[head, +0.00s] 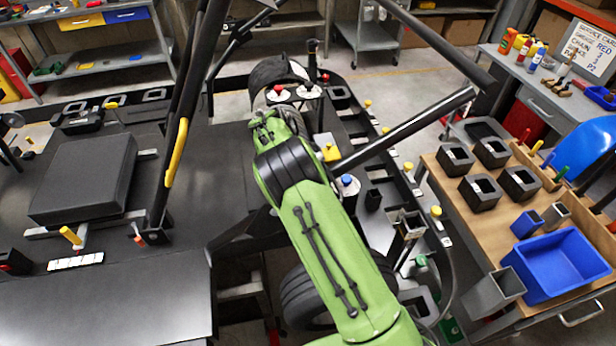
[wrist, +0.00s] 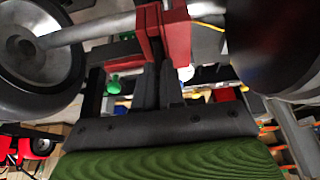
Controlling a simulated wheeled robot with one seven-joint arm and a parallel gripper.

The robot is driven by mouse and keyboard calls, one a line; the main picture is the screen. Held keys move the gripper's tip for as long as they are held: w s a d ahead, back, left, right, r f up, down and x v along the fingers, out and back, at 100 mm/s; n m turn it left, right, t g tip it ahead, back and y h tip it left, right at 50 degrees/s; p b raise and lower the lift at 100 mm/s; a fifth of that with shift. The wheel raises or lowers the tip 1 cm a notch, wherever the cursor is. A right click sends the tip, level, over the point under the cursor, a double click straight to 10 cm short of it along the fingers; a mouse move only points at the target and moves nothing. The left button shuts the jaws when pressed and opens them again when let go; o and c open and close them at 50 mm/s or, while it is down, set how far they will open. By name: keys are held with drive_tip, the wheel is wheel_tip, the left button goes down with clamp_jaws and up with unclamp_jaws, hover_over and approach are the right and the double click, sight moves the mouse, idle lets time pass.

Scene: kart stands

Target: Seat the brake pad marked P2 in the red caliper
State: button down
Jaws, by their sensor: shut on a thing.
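The red caliper (wrist: 178,38) is at the top middle of the wrist view, with two red sides and a gap between them. My gripper (wrist: 160,72) points up at it, its two dark fingers close together just below the gap. It is shut on a thin dark piece, taken to be the brake pad, which the fingers mostly hide. No P2 mark is legible, and I cannot tell whether the pad is inside the caliper or just short of it. In the head view my green arm hides the fingertips and the caliper.
A large wheel (wrist: 38,45) and a dark round shape (wrist: 270,45) flank the gripper closely. A grey bar runs beside the caliper. In the head view black frame tubes (head: 405,130) cross near my arm. A wooden bench (head: 450,205) with dark square holders and a blue bin (head: 553,296) stands right.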

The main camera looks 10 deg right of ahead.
drive_tip(key=shift+f, duration=0.3)
drive_tip(key=c, duration=1.7)
unclamp_jaws()
drive_tip(key=shift+f, duration=0.15)
drive_tip(key=o, duration=0.5)
drive_tip(key=shift+c, duration=0.2)
drive_tip(key=shift+r, duration=0.45)
drive_tip(key=v, duration=0.7)
